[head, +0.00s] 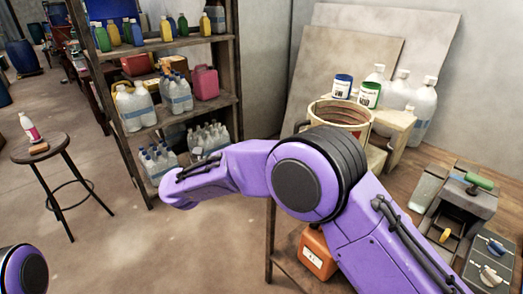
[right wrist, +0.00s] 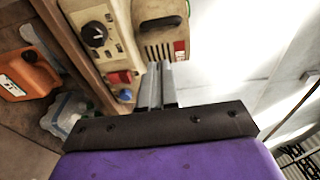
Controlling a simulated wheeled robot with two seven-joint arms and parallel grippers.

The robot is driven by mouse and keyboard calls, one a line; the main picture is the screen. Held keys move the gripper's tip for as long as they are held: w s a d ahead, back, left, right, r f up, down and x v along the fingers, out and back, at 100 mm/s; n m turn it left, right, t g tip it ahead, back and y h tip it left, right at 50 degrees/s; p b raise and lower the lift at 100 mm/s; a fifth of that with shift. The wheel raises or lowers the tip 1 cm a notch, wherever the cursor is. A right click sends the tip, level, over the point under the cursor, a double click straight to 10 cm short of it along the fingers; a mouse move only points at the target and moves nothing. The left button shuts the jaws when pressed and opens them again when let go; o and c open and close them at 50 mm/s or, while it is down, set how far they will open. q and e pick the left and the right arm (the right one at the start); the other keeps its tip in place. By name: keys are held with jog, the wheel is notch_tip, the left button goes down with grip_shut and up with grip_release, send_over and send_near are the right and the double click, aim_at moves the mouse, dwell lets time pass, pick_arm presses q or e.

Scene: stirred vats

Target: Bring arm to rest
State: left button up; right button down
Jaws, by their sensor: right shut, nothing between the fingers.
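My purple right arm (head: 310,180) comes in from the lower right of the head view. It bends at a dark round joint and reaches left across the bench's front edge. Its gripper is hidden in the head view. In the right wrist view my right gripper (right wrist: 161,84) shows two grey fingers close together, shut and empty, in front of a beige control box (right wrist: 160,28). I cannot tell whether the fingertips touch it. A round purple part of my left arm (head: 22,272) shows at the lower left; its gripper is out of view.
A cream vat (head: 340,118) stands at the bench's back, with jars and white bottles beside it. An orange canister (head: 318,250) sits below the bench. A shelf with bottles (head: 180,42) and a stool (head: 40,147) stand left. Open floor lies between.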

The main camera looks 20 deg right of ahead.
jog(key=w+f+n+t+y, duration=0.4)
jog(key=f+n+t+y, duration=0.2)
jog(key=f+n+t, duration=0.5)
jog(key=s+d+f+n+g+y, duration=0.2)
jog(key=s+f+n+y, duration=0.1)
jog(key=s+f+n, duration=0.4)
jog(key=s+d+f+n+g+y, duration=0.15)
jog(key=f+n+y, duration=0.3)
jog(key=f, duration=0.45)
jog(key=s+d+f+n+g, duration=0.1)
jog(key=s+d+f+g, duration=0.2)
jog(key=s, duration=0.7)
jog(key=s+d+f+n+g, duration=0.1)
jog(key=s+d+f+g, duration=0.2)
jog(key=s, duration=0.8)
jog(key=s+d+f+n+g, duration=0.1)
jog(key=s+d+f+g, duration=0.2)
jog(key=s+f, duration=0.3)
jog(key=s, duration=0.5)
jog(key=shift+d+f, duration=0.2)
jog(key=shift+f, duration=0.1)
jog(key=shift+y, duration=0.25)
